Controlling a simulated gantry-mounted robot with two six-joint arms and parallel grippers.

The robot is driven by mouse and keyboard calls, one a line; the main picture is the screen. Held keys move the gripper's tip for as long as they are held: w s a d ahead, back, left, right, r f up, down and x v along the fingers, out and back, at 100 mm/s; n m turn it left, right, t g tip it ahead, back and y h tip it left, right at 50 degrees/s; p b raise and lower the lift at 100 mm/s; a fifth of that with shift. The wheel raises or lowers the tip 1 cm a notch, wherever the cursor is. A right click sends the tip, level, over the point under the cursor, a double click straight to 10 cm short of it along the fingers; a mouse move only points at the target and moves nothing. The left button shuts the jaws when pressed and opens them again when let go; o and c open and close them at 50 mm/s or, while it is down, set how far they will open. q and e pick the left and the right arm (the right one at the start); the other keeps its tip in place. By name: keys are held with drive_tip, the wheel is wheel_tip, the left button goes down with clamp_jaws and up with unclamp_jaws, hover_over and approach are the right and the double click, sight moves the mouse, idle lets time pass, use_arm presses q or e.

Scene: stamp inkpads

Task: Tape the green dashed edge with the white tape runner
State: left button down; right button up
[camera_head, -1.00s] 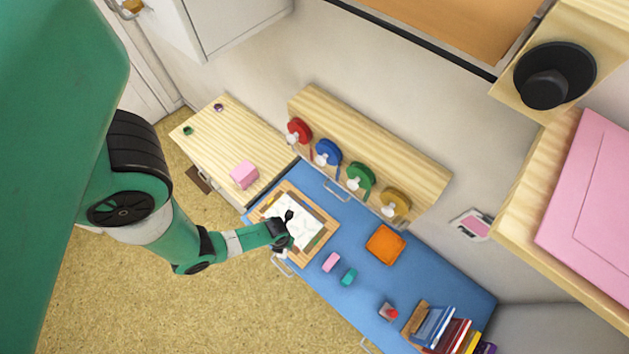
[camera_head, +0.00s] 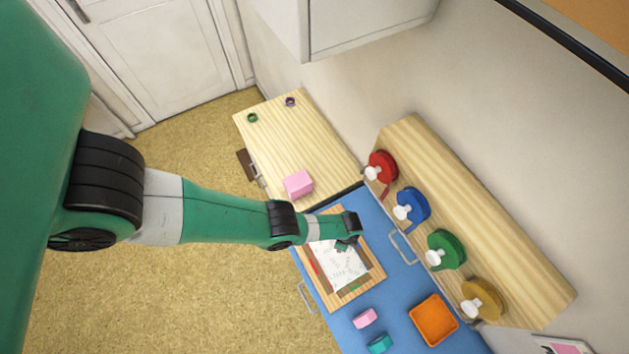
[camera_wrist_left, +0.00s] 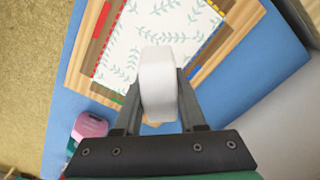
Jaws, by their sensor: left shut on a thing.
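My left gripper (camera_head: 347,243) is over the upper right part of the wooden board. It is shut on the white tape runner (camera_wrist_left: 158,85), which stands between its fingers (camera_wrist_left: 158,105) in the left wrist view. A white sheet with green leaf sprigs (camera_head: 338,264) lies on the board (camera_head: 372,268); it also shows in the left wrist view (camera_wrist_left: 125,50). The green dashed edge (camera_wrist_left: 105,94) shows at lower left in the wrist view, partly hidden by the gripper. My right gripper is out of view.
The board lies on a blue desk (camera_head: 392,300). A pink block (camera_head: 365,318), a teal block (camera_head: 379,343) and an orange tray (camera_head: 433,320) are nearby. Red, blue, green and yellow tape dispensers (camera_head: 445,249) stand on a wooden shelf at right.

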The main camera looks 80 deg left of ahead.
use_arm(q)
drive_tip(key=w+d+r+n+b, duration=0.1)
drive_tip(key=w+d+n+b, duration=0.1)
drive_tip(key=w+d+n, duration=0.3)
wheel_tip(320, 180, up, 4)
drive_tip(key=n+b, duration=0.2)
drive_tip(key=n, duration=0.3)
hover_over(370, 271)
drive_tip(key=shift+s+f, duration=0.1)
drive_tip(key=shift+f, duration=0.05)
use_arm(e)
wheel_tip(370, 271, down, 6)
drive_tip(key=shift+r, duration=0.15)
use_arm(q)
wheel_tip(370, 271, down, 5)
drive_tip(key=b, duration=0.5)
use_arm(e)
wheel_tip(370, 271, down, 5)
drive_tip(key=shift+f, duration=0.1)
use_arm(q)
wheel_tip(370, 271, down, 6)
drive_tip(key=b, duration=0.6)
drive_tip(key=shift+r, duration=0.25)
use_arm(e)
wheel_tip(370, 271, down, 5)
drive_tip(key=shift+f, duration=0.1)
